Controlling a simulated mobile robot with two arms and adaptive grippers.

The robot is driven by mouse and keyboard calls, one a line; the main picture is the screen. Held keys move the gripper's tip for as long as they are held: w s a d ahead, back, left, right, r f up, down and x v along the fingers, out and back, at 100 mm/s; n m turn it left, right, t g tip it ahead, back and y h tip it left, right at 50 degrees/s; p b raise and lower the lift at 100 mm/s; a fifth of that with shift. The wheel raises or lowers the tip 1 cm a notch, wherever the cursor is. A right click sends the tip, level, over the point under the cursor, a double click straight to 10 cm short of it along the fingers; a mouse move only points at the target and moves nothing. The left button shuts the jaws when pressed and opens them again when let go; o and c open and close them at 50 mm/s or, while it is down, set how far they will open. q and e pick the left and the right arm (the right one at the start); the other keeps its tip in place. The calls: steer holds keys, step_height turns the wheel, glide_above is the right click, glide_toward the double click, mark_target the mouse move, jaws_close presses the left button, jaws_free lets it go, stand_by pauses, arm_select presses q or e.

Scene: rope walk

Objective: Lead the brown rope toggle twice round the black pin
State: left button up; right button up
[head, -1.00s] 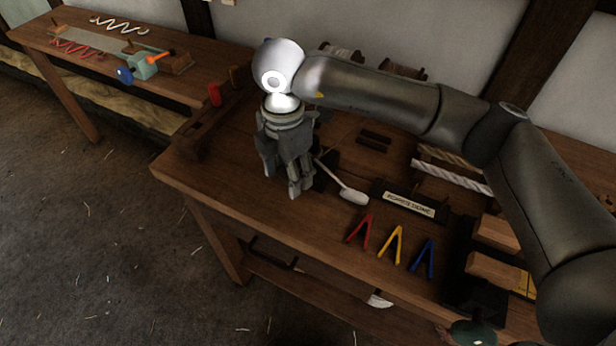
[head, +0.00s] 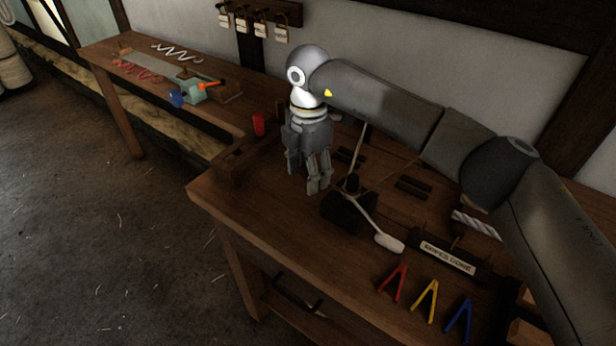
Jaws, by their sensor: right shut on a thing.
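The black pin (head: 352,184) stands upright on a dark block (head: 347,212) on the workbench. My right gripper (head: 315,188) points down just left of the pin and slightly behind the block. Its fingers are closed; the brown toggle between them is hidden from this view. A thin brown rope (head: 398,171) runs from the back right towards the pin; its wrap there is too small to tell. A pale rope (head: 358,150) also passes at the pin and ends in a white toggle (head: 389,243) in front of the block. My left gripper is not in view.
Red (head: 393,284), yellow (head: 424,301) and blue (head: 458,320) V-shaped pieces lie along the front edge. A "ropes gone" sign (head: 447,257) stands at right. A red cylinder (head: 258,124) is at the back left. Bench front left is clear.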

mark_target(299, 199)
stand_by(0.3)
steer(key=shift+w+a, duration=0.2)
steer(key=shift+a, duration=0.35)
steer(key=shift+w+a, duration=0.2)
steer(key=shift+a, duration=0.35)
steer(key=shift+f, duration=0.15)
steer(key=shift+f+b, duration=2.05)
steer(key=shift+f, duration=1.1)
steer(key=o, duration=0.8)
steer(key=shift+o, duration=0.2)
steer(key=shift+r, duration=0.1)
